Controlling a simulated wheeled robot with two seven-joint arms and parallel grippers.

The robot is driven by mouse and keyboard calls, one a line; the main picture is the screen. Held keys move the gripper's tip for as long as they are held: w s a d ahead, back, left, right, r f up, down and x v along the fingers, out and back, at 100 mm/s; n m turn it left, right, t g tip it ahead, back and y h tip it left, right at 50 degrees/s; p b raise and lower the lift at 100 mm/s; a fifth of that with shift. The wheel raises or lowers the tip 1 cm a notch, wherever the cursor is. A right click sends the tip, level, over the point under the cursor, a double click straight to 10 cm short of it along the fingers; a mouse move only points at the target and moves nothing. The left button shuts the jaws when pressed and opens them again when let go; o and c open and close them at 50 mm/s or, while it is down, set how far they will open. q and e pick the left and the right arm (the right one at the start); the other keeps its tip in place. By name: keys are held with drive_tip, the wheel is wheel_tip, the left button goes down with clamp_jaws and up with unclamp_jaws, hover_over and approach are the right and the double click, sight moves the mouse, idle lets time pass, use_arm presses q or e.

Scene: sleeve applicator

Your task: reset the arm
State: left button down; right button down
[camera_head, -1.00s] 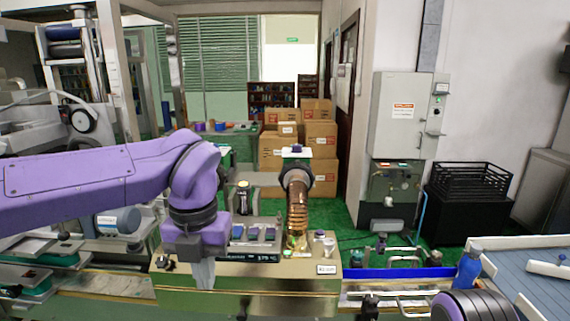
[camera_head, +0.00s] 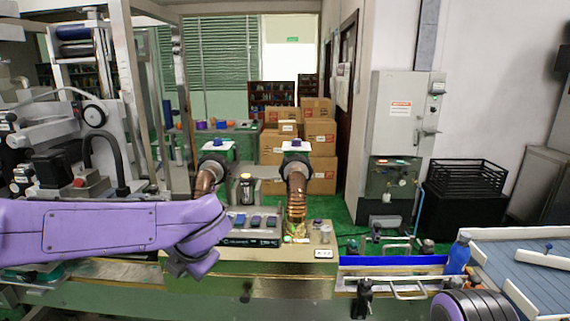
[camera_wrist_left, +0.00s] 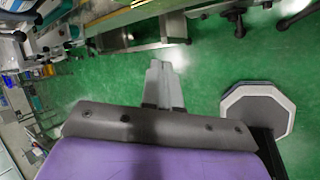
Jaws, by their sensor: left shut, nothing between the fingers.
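My purple left arm (camera_head: 120,228) comes in from the left edge of the head view and reaches over the front of the machine. Its wrist end is near the left side of the control panel, and the fingers do not show there. In the left wrist view, my left gripper (camera_wrist_left: 163,85) is shut and empty, its grey fingers together above the green floor (camera_wrist_left: 215,75). A purple and black part of mine shows at the bottom right of the head view; the right gripper does not show.
A control panel with blue switches (camera_head: 256,221) stands beside a copper-coloured hose (camera_head: 296,195). A blue bottle (camera_head: 457,255) stands by the conveyor (camera_head: 520,262) at right. Cardboard boxes (camera_head: 320,150) are stacked behind. An octagonal plate (camera_wrist_left: 257,108) lies near the floor.

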use_arm(q)
drive_tip(key=s+a+f+m+t+b, duration=0.1)
drive_tip(key=s+a+f+m+t, duration=0.15)
drive_tip(key=f+m, duration=0.9)
drive_tip(key=s+a+f+m+t+b, duration=0.15)
drive_tip(key=s+f+m, duration=0.3)
drive_tip(key=f, duration=1.35)
drive_tip(key=s+a+f+m+g+b, duration=0.1)
drive_tip(key=s+a+f+m+g, duration=0.2)
drive_tip(key=s+f, duration=0.5)
drive_tip(key=s+a+f+m+g+h+b, duration=0.1)
drive_tip(key=s+f+m, duration=0.4)
drive_tip(key=s, duration=1.1)
wheel_tip(320, 180, down, 3)
drive_tip(key=shift+s+a+f+g+b, duration=0.15)
drive_tip(key=shift+a+g+b, duration=0.2)
drive_tip(key=shift+a+g, duration=0.65)
